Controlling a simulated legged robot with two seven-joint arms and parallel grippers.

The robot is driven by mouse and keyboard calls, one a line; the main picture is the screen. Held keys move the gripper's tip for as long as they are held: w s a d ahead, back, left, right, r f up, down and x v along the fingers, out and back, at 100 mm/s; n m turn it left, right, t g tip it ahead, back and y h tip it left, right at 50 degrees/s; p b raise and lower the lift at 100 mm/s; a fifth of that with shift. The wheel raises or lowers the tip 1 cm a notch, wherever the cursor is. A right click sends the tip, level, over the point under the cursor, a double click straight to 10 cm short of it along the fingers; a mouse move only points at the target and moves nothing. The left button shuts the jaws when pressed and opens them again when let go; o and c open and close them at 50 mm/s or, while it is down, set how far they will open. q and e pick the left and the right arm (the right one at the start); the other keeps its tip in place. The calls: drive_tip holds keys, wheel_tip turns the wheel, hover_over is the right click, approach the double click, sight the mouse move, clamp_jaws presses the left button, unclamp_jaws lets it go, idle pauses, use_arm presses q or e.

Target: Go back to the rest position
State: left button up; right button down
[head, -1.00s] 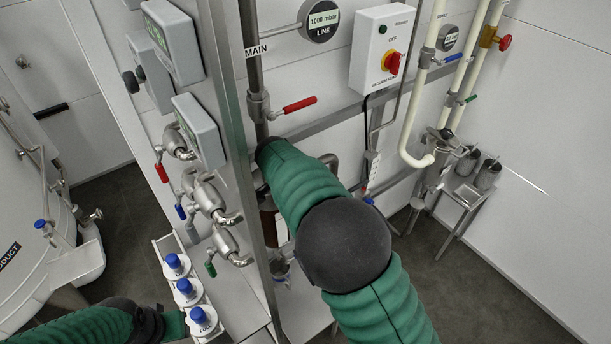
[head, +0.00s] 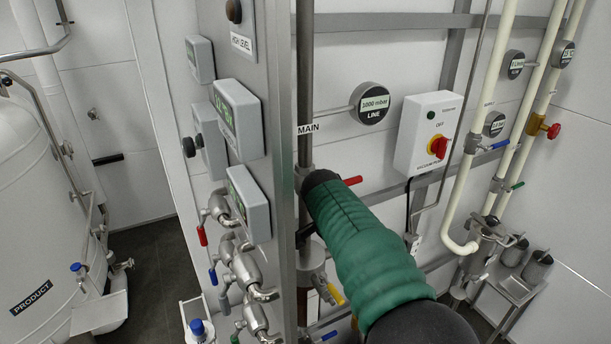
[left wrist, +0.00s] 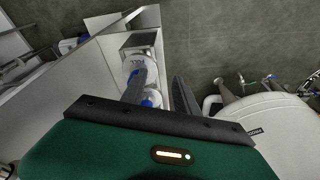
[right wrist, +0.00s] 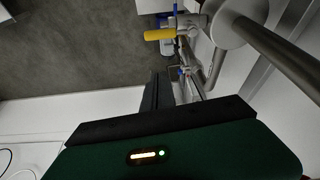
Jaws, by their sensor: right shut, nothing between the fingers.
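My right arm (head: 370,240) reaches up from the lower right in the head view, its dark cuff in front of the MAIN pipe, partly covering the red valve handle (head: 352,180). My right gripper (right wrist: 158,82) is shut and empty in the right wrist view, below a yellow handle (right wrist: 159,34) and pipework. My left gripper (left wrist: 160,82) shows only in the left wrist view; its fingers are apart with nothing clearly held. A white bottle (left wrist: 135,62) stands in a rack near its left finger. My left arm is outside the head view.
A steel post (head: 283,120) with gauges and valves stands left of my right arm. The white vacuum pump box (head: 425,130) and cream pipes (head: 490,110) are to its right. A white product tank (head: 35,200) stands at far left.

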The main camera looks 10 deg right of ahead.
drive_tip(key=s+d+f+n+y+b, duration=0.1)
drive_tip(key=s+f+n+b, duration=0.1)
drive_tip(key=s+f+n, duration=0.4)
drive_tip(key=s+d+f+n+t+y+b, duration=0.1)
drive_tip(key=s+f+n, duration=0.5)
drive_tip(key=s+f, duration=0.7)
drive_tip(key=shift+s+d+y+b, duration=0.45)
drive_tip(key=shift+s+d+y, duration=0.25)
drive_tip(key=shift+s, duration=0.4)
drive_tip(key=shift+s+d, duration=0.15)
drive_tip(key=shift+d, duration=0.05)
drive_tip(key=shift+a, duration=0.15)
